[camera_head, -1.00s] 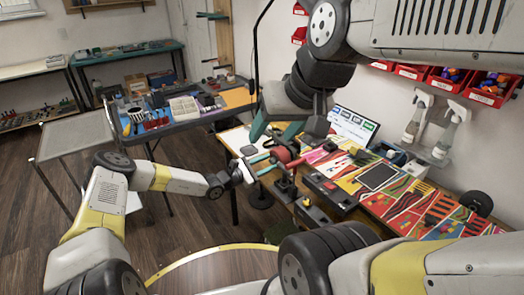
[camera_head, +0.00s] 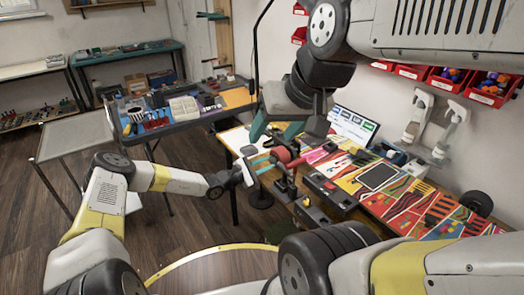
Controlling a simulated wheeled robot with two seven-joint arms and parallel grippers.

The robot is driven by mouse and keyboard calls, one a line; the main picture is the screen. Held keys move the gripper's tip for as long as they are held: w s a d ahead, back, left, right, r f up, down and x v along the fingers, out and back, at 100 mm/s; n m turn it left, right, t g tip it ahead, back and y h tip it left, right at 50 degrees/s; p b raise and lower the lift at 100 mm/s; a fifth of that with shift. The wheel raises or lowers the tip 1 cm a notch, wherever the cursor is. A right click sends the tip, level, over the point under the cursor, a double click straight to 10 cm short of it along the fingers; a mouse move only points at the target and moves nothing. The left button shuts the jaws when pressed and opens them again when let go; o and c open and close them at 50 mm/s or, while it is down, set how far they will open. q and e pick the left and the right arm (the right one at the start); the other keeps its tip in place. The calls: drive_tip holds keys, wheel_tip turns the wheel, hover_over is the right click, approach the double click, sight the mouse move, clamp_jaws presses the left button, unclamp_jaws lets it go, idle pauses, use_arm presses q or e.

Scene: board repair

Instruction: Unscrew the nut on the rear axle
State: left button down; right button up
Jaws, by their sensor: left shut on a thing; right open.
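A red skateboard-truck-like part (camera_head: 287,154) is held up on a dark stand at the left end of the workbench. My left gripper (camera_head: 262,165) comes in from the left, its teal fingers shut at the left side of this red part. What it grips is too small to make out; the nut and axle cannot be told apart here. My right gripper (camera_head: 288,130) hangs just above the red part, fingers pointing down and spread apart. It is open, and nothing shows between its fingers.
The workbench (camera_head: 436,232) carries colourful boards, a dark tablet (camera_head: 377,177) and a lit screen (camera_head: 353,125). Red bins (camera_head: 490,87) and white spray bottles (camera_head: 450,128) are on the right wall. A tool table (camera_head: 190,118) stands behind my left arm.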

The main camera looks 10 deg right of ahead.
use_arm(q)
drive_tip(key=shift+n, duration=1.1)
drive_tip(key=shift+a, duration=0.1)
drive_tip(key=shift+v, duration=1.55)
drive_tip(key=s+a+r, duration=0.2)
drive_tip(key=a+r, duration=0.3)
drive_tip(key=r, duration=0.2)
drive_tip(key=shift+a, duration=0.3)
